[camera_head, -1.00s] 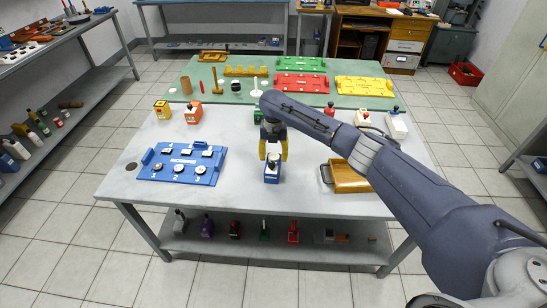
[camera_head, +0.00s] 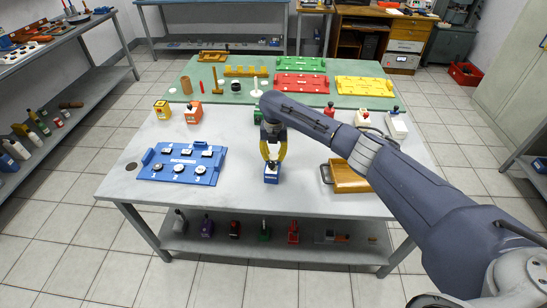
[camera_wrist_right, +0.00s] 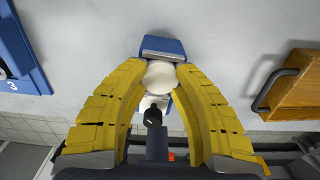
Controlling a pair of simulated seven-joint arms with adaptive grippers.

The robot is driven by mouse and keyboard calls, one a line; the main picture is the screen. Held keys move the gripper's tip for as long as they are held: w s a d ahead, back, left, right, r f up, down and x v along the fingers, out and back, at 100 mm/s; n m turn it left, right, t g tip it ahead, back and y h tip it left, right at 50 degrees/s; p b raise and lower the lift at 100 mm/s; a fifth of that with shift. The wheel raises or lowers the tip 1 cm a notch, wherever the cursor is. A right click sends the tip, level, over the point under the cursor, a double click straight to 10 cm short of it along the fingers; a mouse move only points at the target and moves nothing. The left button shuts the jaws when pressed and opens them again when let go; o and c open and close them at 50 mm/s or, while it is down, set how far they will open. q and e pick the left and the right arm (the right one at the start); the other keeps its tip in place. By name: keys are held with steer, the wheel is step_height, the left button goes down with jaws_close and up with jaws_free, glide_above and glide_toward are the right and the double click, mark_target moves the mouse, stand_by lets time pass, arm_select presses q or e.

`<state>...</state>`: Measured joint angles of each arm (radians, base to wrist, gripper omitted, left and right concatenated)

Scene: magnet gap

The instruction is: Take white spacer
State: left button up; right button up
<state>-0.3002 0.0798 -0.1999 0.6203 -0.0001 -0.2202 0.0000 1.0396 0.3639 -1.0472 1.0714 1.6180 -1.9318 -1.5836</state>
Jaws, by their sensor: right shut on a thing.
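The white spacer (camera_wrist_right: 160,76) is a round white piece at a small blue block, between my right fingertips in the right wrist view. My right gripper (camera_head: 272,162) has its yellow fingers closed in on it from both sides. In the head view the fingertips stand right above the blue block (camera_head: 272,175), which has a white label and rests near the table's front edge. The block also shows in the right wrist view (camera_wrist_right: 163,46). Below the spacer there, a black knob (camera_wrist_right: 153,117) shows. The fingers hide the spacer in the head view. My left gripper is out of view.
A blue tray (camera_head: 152,174) with several round pieces lies to the left. A wooden box with a dark handle (camera_head: 350,178) stands to the right. Red, green and yellow trays are at the back on a green mat (camera_head: 219,92). The white tabletop around the block is clear.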

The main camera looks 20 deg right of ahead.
steer(key=shift+r, duration=2.5)
